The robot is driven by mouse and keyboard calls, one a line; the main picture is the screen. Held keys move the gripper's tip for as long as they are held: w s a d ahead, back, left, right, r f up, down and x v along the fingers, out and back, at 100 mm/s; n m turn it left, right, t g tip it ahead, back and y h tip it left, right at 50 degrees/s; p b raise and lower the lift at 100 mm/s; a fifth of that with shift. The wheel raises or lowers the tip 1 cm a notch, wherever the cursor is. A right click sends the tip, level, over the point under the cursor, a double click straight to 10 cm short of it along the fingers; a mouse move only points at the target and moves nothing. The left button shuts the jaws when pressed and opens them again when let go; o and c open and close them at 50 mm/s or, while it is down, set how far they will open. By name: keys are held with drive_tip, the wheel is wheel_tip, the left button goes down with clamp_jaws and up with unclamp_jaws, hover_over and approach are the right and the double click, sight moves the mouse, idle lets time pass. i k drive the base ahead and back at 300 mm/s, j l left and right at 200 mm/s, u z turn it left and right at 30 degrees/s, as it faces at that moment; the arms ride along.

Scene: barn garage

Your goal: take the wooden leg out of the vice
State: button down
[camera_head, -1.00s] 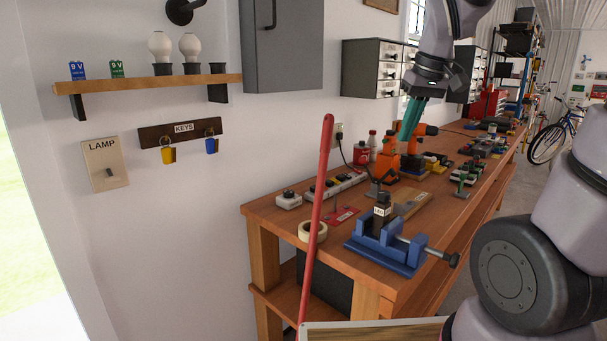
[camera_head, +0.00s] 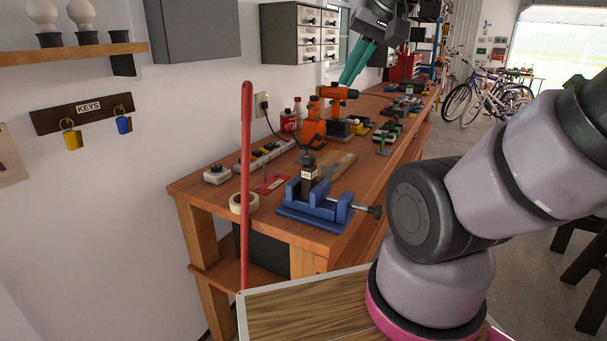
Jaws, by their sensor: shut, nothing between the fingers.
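A blue vice (camera_head: 327,213) sits on the near end of the wooden workbench, its screw handle pointing right. A dark upright piece with a small white label (camera_head: 309,171) stands in the vice; I take it for the leg, though it looks nearly black rather than wooden. Its lower end is hidden by the vice. My gripper (camera_head: 346,82), with teal fingers pointing down and left, is shut and empty.
An orange drill (camera_head: 338,94), bottles and a power strip (camera_head: 264,157) stand behind the vice. A tape roll (camera_head: 244,204) lies left of it. A red pole (camera_head: 246,150) rises before the bench's left end. Grey drawers (camera_head: 292,36) hang above.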

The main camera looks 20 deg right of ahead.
sight(309, 173)
drive_tip(key=j+z, duration=0.25)
drive_tip(key=j, duration=0.15)
drive_tip(key=k+j+z, duration=0.2)
drive_tip(key=j, duration=0.15)
drive_tip(key=j+z, duration=0.25)
drive_tip(key=j, duration=0.15)
drive_tip(key=k+j+z, duration=0.2)
drive_tip(key=j, duration=0.15)
